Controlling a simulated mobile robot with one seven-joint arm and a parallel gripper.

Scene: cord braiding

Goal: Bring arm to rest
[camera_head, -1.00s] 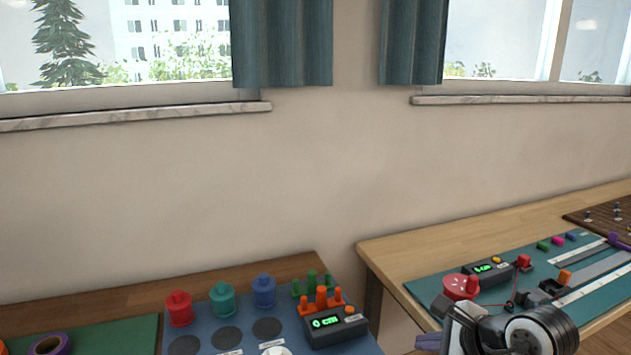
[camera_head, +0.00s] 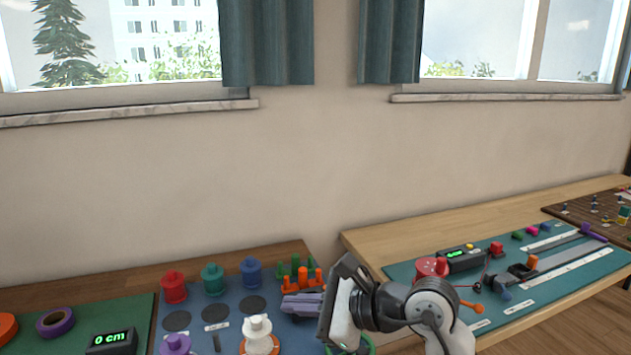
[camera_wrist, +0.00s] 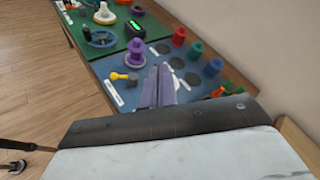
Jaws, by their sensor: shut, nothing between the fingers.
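My gripper (camera_head: 303,304) is at the lower middle of the head view, raised in front of the right part of the blue mat, its purple fingers pointing left. In the wrist view the fingers of my gripper (camera_wrist: 159,87) lie together over the blue mat (camera_wrist: 137,67), with nothing between them. My arm reaches in from the lower right of the head view and hides part of the blue mat and what lies there.
Red (camera_head: 174,287), teal (camera_head: 212,279) and blue (camera_head: 251,271) spools stand on the left table. A white spool (camera_head: 259,336) and a purple spool (camera_head: 176,345) are in front. The right table (camera_head: 371,246) bears a teal mat with a red spool (camera_head: 432,268). A gap separates the tables.

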